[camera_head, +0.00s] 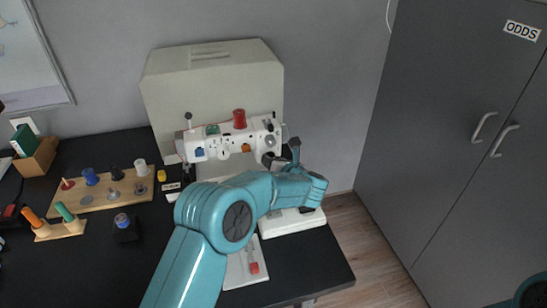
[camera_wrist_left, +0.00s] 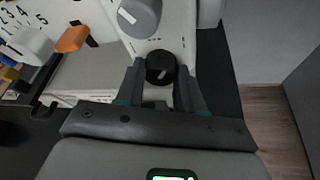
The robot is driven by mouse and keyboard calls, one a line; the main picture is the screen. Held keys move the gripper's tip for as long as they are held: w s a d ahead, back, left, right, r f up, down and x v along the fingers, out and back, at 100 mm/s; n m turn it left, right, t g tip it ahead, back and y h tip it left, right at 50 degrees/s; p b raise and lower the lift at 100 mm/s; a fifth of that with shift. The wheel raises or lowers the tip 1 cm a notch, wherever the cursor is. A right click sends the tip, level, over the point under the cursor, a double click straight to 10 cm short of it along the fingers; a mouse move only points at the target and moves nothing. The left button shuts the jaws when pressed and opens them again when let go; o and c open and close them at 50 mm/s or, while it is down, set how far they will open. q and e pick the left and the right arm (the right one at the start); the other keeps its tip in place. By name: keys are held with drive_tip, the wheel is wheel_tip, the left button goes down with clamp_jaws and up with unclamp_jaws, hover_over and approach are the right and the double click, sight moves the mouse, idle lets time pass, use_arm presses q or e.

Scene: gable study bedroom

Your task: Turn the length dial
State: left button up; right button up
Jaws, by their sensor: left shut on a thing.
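A white sewing machine (camera_head: 225,143) stands on the black table with its control panel facing me. In the left wrist view a small black dial (camera_wrist_left: 160,66) with a white pointer mark sits between the fingertips of my left gripper (camera_wrist_left: 161,82), which is shut on it. A larger grey dial (camera_wrist_left: 139,14) with a white mark is just above it. I cannot read a label that tells which one is the length dial. In the head view my left arm reaches across to the machine's right end, and its gripper (camera_head: 279,160) is partly hidden there. My right gripper is not in view.
An orange lever (camera_wrist_left: 72,39) and printed numbers are left of the dials. A red thread spool (camera_head: 239,119) stands on top of the machine. A wooden spool rack (camera_head: 104,193) is at left. A beige case (camera_head: 215,75) stands behind, and a grey cabinet (camera_head: 440,140) is right.

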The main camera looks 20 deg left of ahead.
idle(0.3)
use_arm(q)
drive_tip(key=o, duration=1)
